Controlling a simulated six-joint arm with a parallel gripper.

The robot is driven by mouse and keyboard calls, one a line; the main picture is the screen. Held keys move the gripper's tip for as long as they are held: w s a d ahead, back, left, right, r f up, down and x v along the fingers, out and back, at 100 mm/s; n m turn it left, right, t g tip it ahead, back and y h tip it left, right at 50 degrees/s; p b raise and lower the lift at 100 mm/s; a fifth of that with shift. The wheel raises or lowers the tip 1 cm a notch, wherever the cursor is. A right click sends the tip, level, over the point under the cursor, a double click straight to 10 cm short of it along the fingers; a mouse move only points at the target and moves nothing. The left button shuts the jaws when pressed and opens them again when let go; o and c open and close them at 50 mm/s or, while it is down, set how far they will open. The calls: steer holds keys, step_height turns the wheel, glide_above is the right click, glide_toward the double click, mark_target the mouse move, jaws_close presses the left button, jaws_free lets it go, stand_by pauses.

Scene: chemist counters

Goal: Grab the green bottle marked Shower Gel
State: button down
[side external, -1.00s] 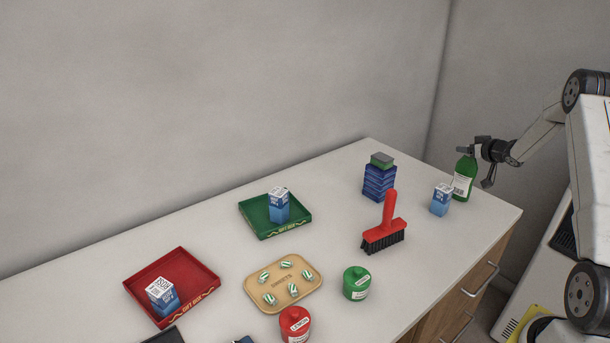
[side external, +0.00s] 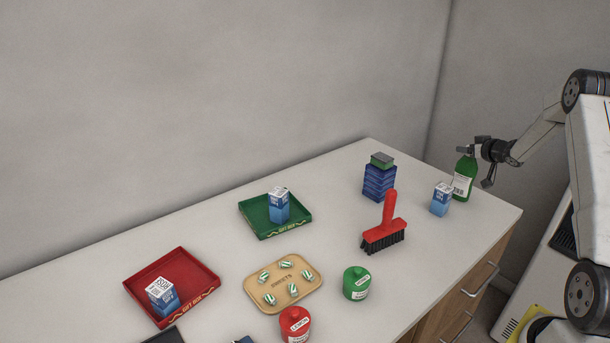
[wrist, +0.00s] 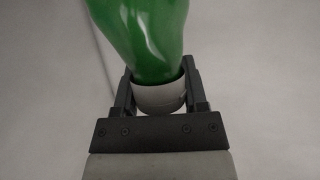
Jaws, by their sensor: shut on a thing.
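In the wrist view my gripper (wrist: 160,92) is shut around the grey collar (wrist: 161,97) below the green bottle body (wrist: 143,35). The bottle looks upright. I cannot tell whether its base touches the counter.
A blue-and-white box (side external: 441,199) stands just left of the bottle. A red brush (side external: 384,232), a dark blue stack (side external: 379,180), a green tray (side external: 262,232), a red tray (side external: 200,268), a sweets board (side external: 308,302), a green jar (side external: 357,283) and a red jar (side external: 295,324) stand further left.

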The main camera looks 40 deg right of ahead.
steer(key=shift+r, duration=0.15)
steer(key=shift+r, duration=0.45)
steer(key=s+a+r, duration=0.9)
steer(key=s+r, duration=0.1)
steer(key=r, duration=0.2)
steer(key=shift+s+a, duration=0.15)
steer(key=shift+a, duration=0.05)
stand_by(1.2)
